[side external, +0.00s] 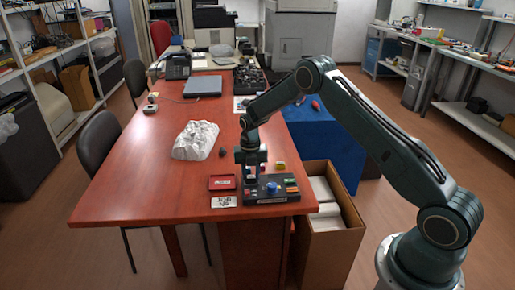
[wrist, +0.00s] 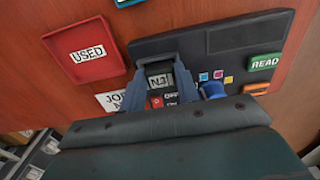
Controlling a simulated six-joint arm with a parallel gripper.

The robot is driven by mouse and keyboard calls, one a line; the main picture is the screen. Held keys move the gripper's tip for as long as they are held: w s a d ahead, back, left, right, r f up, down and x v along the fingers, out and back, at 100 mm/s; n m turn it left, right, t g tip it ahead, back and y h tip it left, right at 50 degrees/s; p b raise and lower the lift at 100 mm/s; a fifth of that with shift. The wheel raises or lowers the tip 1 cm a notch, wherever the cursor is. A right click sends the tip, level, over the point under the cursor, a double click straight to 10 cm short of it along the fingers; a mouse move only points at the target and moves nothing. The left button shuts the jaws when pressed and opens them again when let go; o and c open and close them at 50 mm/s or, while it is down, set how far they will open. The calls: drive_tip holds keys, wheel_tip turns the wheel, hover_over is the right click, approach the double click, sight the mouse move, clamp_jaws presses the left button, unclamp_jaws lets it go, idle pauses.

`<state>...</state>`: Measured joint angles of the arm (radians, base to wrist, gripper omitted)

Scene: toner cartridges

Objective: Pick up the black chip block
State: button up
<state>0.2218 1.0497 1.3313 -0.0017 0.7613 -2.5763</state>
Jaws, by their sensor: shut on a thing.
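My gripper (wrist: 158,68) is low over the black console (side external: 272,190) at the table's front edge; in the side view the gripper (side external: 251,175) points straight down at the console's left part. In the wrist view its two grey fingers are closed around a small black block (wrist: 159,81) with a pale, dark-lettered face. The fingers hide the block's sides. I cannot tell whether the block still touches the console. The console (wrist: 225,42) also shows in the wrist view, with a green READ label, small coloured squares and a blue knob (wrist: 213,90).
A red USED tray (wrist: 87,52) and a white JOB card (side external: 223,201) lie left of the console. A yellow block (side external: 280,166) stands behind it. A white crumpled mass (side external: 195,141) and a small dark lump (side external: 222,153) lie farther back. An open cardboard box (side external: 329,215) stands right.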

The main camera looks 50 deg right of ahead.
sight(251, 176)
drive_tip(key=shift+r, duration=0.15)
wheel_tip(251, 176, up, 20)
idle(0.8)
drive_tip(key=shift+w+f, duration=0.1)
drive_tip(key=shift+f, duration=0.15)
